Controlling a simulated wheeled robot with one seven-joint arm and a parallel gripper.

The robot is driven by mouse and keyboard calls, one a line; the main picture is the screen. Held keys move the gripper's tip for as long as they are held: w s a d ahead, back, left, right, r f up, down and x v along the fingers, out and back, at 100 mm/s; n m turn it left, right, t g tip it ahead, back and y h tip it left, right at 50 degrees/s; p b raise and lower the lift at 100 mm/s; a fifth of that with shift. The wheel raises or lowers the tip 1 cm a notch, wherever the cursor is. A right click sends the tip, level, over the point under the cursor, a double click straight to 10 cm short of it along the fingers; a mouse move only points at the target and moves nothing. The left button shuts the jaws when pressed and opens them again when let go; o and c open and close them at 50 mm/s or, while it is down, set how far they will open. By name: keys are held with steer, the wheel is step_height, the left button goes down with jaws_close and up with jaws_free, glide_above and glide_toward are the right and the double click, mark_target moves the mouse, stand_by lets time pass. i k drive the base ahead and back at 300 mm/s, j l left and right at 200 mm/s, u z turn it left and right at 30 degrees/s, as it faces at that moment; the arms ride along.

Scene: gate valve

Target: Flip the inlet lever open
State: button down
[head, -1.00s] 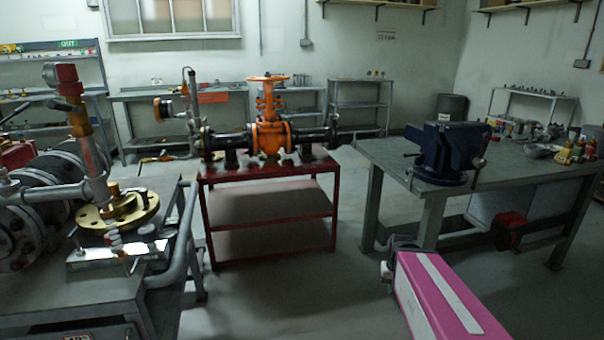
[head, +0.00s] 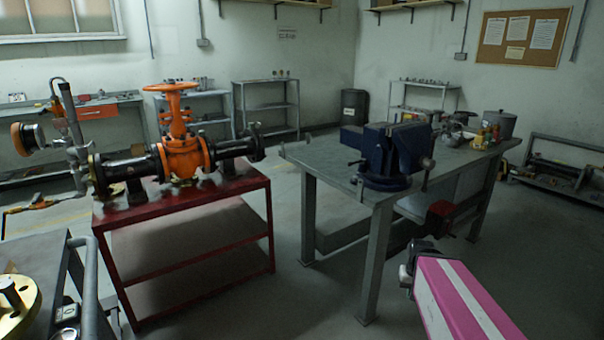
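The orange gate valve (head: 184,157), with a handwheel (head: 171,87) on top, sits in a dark horizontal pipe on a red stand. An orange lever (head: 30,204) sticks out at the left end of the pipework, low beside the stand; I cannot tell for sure that it is the inlet lever. My gripper (head: 413,262) is at the end of my pink arm at lower right, in front of the grey workbench. It is far from the lever and the valve. Its fingers are too small and dark to tell whether they are open.
The red stand (head: 200,206) has open shelves. A grey workbench (head: 345,180) with a blue vise (head: 388,155) stands to its right. A gauge (head: 24,138) rises at the pipe's left. Another bench with a brass flange (head: 14,300) is at lower left. Floor between stand and workbench is clear.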

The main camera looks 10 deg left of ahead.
mark_target(38, 195)
steer(key=i+j+z, duration=0.1)
steer(key=z, duration=0.85)
steer(key=i+j+z, duration=0.1)
steer(key=z, duration=0.9)
steer(key=j+z, duration=0.3)
steer(key=z, duration=0.65)
steer(key=k+j+z, duration=0.1)
steer(key=z, duration=0.9)
steer(key=k+j+z, duration=0.15)
steer(key=z, duration=0.8)
steer(key=k+z, duration=0.15)
steer(key=z, duration=0.85)
steer(key=k+l+z, duration=0.1)
steer(key=z, duration=0.85)
steer(key=k+l+z, duration=0.1)
steer(key=z, duration=0.9)
steer(key=i+l, duration=0.05)
